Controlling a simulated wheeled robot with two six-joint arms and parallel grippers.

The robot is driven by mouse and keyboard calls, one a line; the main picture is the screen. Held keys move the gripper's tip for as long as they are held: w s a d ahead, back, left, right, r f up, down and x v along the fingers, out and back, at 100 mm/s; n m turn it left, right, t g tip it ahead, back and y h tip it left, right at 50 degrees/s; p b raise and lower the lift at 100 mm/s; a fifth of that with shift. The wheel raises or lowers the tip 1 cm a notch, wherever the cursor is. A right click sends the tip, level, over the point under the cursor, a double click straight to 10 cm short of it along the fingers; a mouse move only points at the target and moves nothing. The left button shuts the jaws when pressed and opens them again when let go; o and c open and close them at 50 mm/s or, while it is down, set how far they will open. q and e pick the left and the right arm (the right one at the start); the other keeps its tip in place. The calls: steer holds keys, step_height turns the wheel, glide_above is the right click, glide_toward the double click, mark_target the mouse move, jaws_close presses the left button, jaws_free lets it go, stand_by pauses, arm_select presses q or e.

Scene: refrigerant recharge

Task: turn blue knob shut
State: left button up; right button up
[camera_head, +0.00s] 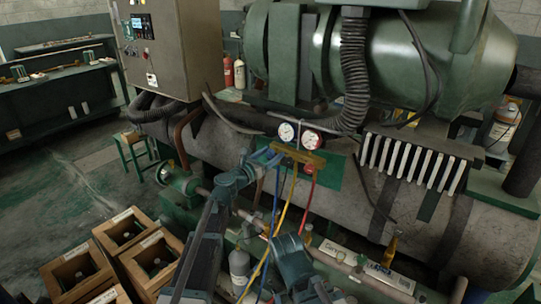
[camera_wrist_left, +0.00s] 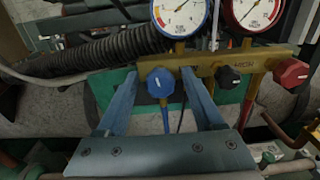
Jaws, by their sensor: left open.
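The brass gauge manifold (camera_head: 300,154) hangs in front of the large horizontal tank, and it fills the upper part of the left wrist view (camera_wrist_left: 208,66). The blue knob (camera_wrist_left: 160,83) is at the manifold's left end, below the blue-rimmed gauge (camera_wrist_left: 180,14). My left gripper (camera_head: 268,157) is open, with one blue finger on each side of the blue knob. In the left wrist view gaps show between knob and fingers (camera_wrist_left: 160,77). In the head view the knob is too small to make out. My right gripper is not clearly visible.
A black knob (camera_wrist_left: 228,77) and a red knob (camera_wrist_left: 290,73) sit right of the blue one. Blue, yellow (camera_head: 284,212) and red hoses hang below the manifold. A corrugated black hose (camera_head: 354,70) runs down beside it. Wooden crates (camera_head: 76,271) stand on the floor at lower left.

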arm_select(q)
jaws_close()
stand_by(0.3)
steer(key=m, duration=1.5)
steer(key=shift+a+m, duration=0.1)
steer(key=shift+m, duration=0.3)
steer(key=shift+r+m, duration=0.1)
steer(key=shift+m, duration=2.1)
